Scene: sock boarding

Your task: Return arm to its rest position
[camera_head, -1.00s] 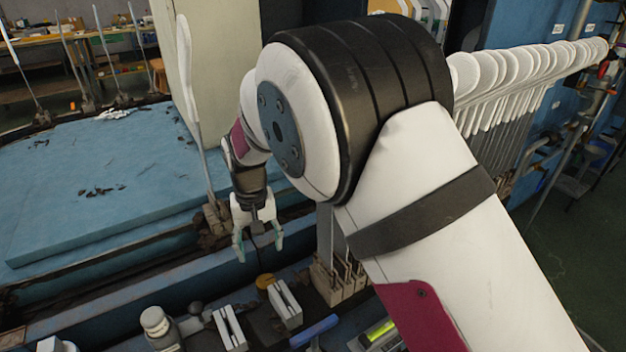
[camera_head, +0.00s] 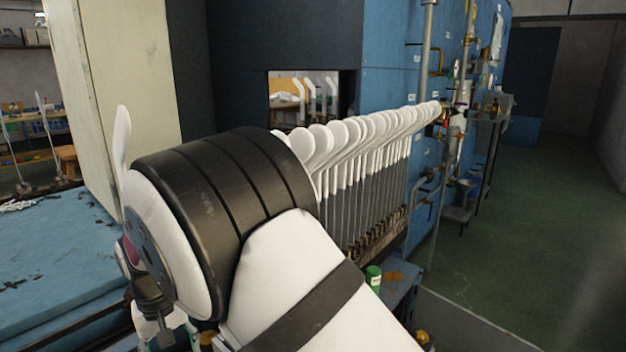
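My gripper (camera_head: 167,340) hangs pointing down at the lower left of the head view, partly cut off by the bottom edge. The parts of its fingers that show stand apart, with nothing seen between them; the fingertips are out of the picture. My arm (camera_head: 300,270) fills the lower middle, its large black and white joint (camera_head: 215,215) hiding part of what lies behind. The gripper is left of the row of white sock boards (camera_head: 345,135) and apart from it.
The row of boards runs back to the right along a blue machine wall (camera_head: 390,60). A single white board (camera_head: 121,140) stands upright behind my arm. A blue platform (camera_head: 50,250) lies at left. A green cylinder (camera_head: 373,278) sits right of my arm. Green floor (camera_head: 530,220) at right is clear.

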